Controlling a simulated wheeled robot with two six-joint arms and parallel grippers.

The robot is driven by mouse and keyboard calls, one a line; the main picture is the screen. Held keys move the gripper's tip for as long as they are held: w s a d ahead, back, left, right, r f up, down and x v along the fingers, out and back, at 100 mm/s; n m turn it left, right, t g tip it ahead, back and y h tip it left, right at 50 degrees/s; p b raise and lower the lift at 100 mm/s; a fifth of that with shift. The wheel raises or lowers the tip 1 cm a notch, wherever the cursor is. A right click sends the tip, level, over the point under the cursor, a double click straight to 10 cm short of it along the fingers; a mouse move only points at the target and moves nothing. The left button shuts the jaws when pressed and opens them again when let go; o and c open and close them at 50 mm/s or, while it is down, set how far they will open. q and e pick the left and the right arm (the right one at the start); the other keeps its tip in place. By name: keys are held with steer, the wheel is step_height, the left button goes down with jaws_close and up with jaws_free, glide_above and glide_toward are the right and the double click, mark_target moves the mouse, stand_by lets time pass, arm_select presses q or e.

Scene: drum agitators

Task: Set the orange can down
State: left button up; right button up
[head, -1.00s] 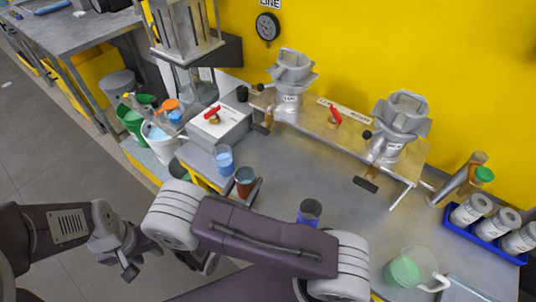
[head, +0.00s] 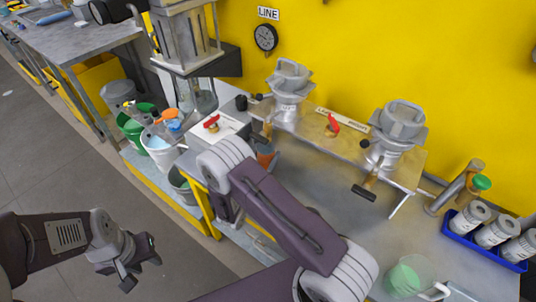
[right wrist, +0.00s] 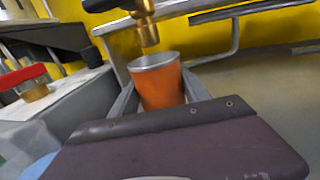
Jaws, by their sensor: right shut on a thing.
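The orange can (right wrist: 160,86) is in the right wrist view, between the two fingers of my right gripper (right wrist: 158,96), which is shut on it. Its open rim faces up, just below a brass spout (right wrist: 147,30). In the head view only a small piece of the can (head: 266,159) shows past my right arm, near the left metal vessel. I cannot tell whether its base touches anything. My right gripper is hidden in the head view. My left gripper (head: 140,272) is empty and looks open, low at the left over the floor.
Buckets (head: 158,146) stand left. The bench middle is partly hidden by my arm.

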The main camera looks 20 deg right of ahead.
steer(key=shift+x, duration=1.05)
steer(key=shift+s+a+f, duration=0.1)
steer(key=shift+f, duration=0.65)
steer(key=shift+f, duration=0.2)
steer(key=o, duration=1.4)
steer(key=shift+r, duration=0.1)
steer(key=shift+s+a+r, duration=0.1)
steer(key=shift+r, duration=0.05)
steer(key=v, duration=1.2)
